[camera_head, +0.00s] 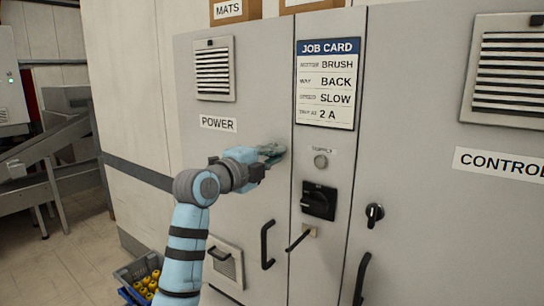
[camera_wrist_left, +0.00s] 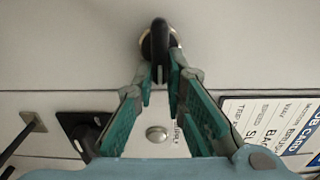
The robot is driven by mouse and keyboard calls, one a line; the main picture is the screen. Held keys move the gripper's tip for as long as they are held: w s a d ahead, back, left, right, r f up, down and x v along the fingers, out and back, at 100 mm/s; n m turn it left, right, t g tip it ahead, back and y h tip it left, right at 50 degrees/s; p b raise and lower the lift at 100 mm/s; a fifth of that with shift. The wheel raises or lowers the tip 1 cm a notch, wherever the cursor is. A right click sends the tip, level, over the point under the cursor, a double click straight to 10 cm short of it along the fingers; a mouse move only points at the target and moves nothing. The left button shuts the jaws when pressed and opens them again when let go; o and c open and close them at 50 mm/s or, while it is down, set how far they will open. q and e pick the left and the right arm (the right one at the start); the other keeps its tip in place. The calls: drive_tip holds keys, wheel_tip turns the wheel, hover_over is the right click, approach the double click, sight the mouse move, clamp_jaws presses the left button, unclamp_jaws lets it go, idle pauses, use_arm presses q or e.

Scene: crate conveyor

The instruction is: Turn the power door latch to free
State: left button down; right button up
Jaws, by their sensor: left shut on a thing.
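The power door (camera_head: 208,150) is a grey cabinet door with a POWER label; it looks closed. Its black latch (camera_wrist_left: 159,36) on a round metal base shows in the left wrist view, near the door's edge seam. In the head view my gripper hides this latch. My left gripper (camera_head: 274,152) is at the door's right edge. In the left wrist view its teal fingers (camera_wrist_left: 161,76) are shut on the latch's near end. The exact angle of the latch is hard to tell. My right gripper is in neither view.
A narrow panel right of the door carries a job card (camera_head: 325,82), a round button (camera_head: 320,162), a black rotary switch (camera_head: 318,201) and a small lever (camera_head: 299,240). The control door has its own black latch (camera_head: 374,214). A crate (camera_head: 128,272) of yellow items stands low left.

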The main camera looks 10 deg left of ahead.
use_arm(q)
drive_tip(key=shift+f, duration=0.1)
drive_tip(key=c, duration=1.6)
unclamp_jaws()
drive_tip(key=shift+d, duration=0.1)
drive_tip(key=shift+c, duration=0.2)
drive_tip(key=v, duration=1.2)
drive_tip(key=shift+d, duration=0.1)
